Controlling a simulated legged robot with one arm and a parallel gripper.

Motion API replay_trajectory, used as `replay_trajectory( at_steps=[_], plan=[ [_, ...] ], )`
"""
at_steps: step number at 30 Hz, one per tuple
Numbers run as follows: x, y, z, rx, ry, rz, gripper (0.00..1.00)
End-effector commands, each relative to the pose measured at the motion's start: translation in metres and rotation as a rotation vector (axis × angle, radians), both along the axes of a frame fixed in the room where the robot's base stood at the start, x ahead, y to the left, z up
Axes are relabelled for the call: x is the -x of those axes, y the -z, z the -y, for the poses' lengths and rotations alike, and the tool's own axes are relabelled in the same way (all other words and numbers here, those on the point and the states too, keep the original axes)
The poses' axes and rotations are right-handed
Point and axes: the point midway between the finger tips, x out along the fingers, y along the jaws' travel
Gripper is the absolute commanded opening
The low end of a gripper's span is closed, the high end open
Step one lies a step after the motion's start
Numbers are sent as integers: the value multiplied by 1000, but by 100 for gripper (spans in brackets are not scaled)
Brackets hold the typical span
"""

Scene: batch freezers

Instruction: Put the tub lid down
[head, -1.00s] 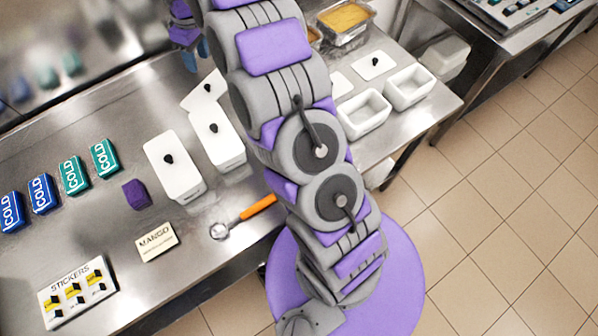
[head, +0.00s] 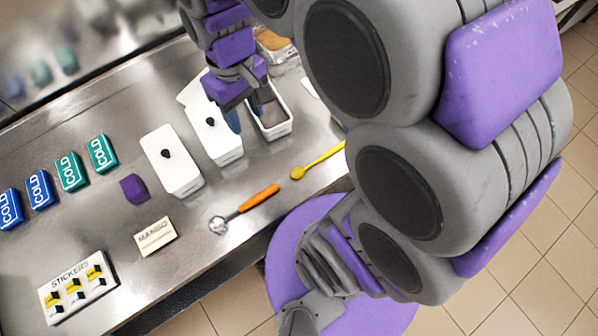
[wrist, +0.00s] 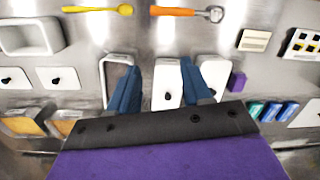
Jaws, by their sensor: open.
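A white lid (head: 190,93) with its knob hidden lies on the steel counter behind the second lidded white tub (head: 217,140). My gripper (head: 245,114) is open with nothing visible between its blue fingers. It is just right of that tub's lid, near an open white tub (head: 285,130). In the wrist view, the lidded tub (wrist: 164,77) shows between the fingers, and the open tub (wrist: 103,78) is partly behind the left finger. Two more flat white lids lie at the left of the wrist view, one at the edge (wrist: 14,73) and one beside it (wrist: 57,73).
Another lidded tub (head: 174,172), a purple block (head: 134,189), several COLD packs (head: 70,172) and a MANGO card (head: 155,236) stand to the left. An orange-handled scoop (head: 258,198) and a yellow spoon (head: 318,162) lie along the front edge. Food pans (wrist: 25,125) are at the back.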

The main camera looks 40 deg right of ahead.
Motion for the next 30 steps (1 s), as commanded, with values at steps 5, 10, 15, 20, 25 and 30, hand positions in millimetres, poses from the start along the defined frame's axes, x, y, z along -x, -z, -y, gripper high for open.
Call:
replay_trajectory(
  at_steps=[5,10,15,20,25,30],
  plan=[
    [63,5,5,29,83,-23,49],
    [115,16,10,54,162,-51,49],
    [147,25,13,69,212,-66,49],
    [156,27,14,73,229,-69,49],
    [156,27,14,73,229,-70,49],
    [156,27,14,73,228,-70,49]
  ],
)
